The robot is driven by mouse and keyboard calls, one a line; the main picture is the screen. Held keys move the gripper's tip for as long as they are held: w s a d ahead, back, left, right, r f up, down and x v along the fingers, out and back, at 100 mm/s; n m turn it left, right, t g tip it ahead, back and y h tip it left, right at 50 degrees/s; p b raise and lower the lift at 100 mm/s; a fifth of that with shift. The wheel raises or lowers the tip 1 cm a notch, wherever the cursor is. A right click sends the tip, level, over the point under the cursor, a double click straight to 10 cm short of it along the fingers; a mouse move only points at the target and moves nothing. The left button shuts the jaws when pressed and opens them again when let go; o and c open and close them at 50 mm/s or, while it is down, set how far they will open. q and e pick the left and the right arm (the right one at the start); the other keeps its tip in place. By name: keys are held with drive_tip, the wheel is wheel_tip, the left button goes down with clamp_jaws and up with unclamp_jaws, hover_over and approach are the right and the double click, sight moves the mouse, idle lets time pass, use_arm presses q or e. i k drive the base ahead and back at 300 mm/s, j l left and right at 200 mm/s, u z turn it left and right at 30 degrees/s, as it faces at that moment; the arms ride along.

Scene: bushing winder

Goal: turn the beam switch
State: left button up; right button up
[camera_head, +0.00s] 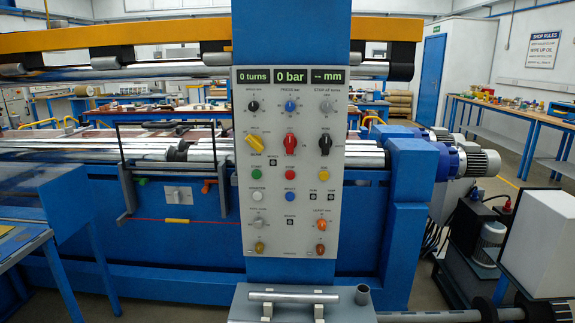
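A grey control panel (290,200) stands upright on a blue column in the middle of the head view. Its small labels are too blurred to tell which control is the beam switch. Three rotary knobs sit near the top: black (253,106), blue (291,106) and grey (325,107). Neither gripper is in view.
Three displays (290,76) top the panel, reading 0 turns, 0 bar and -- mm. Several push buttons (290,174) sit mid-panel. A grey shelf (340,310) with a metal bar (294,297) juts out below. A black frame (168,165) stands left; motors (470,160) stand right.

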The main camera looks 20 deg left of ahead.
sight(255, 142)
drive_tip(key=i+j+u, duration=0.15)
drive_tip(key=i+j, duration=0.15)
drive_tip(key=i, duration=0.2)
drive_tip(key=i+j+u, duration=0.15)
drive_tip(key=i, duration=0.35)
drive_tip(key=i+j+u, duration=0.15)
drive_tip(key=i, duration=0.35)
drive_tip(key=j, duration=0.1)
